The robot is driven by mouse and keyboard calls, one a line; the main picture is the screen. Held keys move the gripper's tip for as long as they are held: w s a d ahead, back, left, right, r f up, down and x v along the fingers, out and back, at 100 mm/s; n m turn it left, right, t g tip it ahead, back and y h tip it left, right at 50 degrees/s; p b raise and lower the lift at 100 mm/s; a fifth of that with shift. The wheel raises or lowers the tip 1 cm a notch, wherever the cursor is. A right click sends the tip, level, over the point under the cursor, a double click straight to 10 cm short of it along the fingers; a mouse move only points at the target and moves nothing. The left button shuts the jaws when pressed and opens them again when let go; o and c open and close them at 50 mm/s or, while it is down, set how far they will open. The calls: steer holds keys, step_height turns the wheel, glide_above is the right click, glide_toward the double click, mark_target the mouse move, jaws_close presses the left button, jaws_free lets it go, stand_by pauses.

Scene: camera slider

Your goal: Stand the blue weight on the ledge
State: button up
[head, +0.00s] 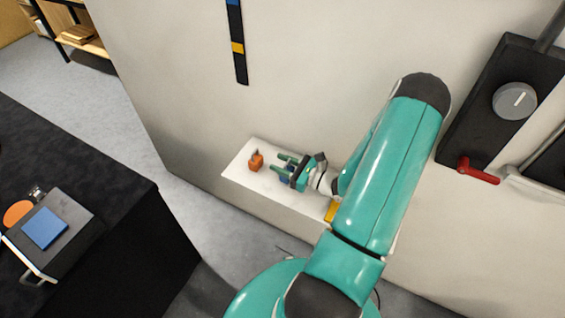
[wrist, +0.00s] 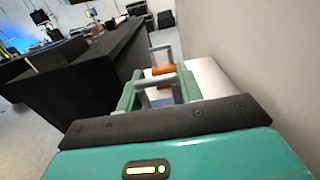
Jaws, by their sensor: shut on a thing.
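The white ledge (head: 240,172) juts from the pale wall, low in the head view. It also shows in the wrist view (wrist: 207,76). My gripper (head: 282,167) is over the ledge, with its green fingers pointing left. It is shut on the blue weight (head: 283,179), which is mostly hidden by the fingers. In the wrist view, the weight's grey handle (wrist: 158,81) shows between the fingers, with a bit of blue below it. I cannot tell whether the weight touches the ledge.
An orange weight (head: 256,161) with a grey handle stands on the ledge's left end, just beyond my fingertips. A yellow thing (head: 331,210) is at the ledge's right end, partly hidden by my arm. A black table (head: 150,230) is at left. A red lever (head: 478,172) sticks out at right.

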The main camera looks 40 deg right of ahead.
steer(key=shift+d+f, duration=0.15)
steer(key=shift+f, duration=0.3)
steer(key=shift+w+f, duration=0.1)
steer(key=shift+a, duration=0.2)
steer(key=shift+d, duration=0.15)
steer(key=o, duration=1.2)
steer(key=shift+f, duration=0.1)
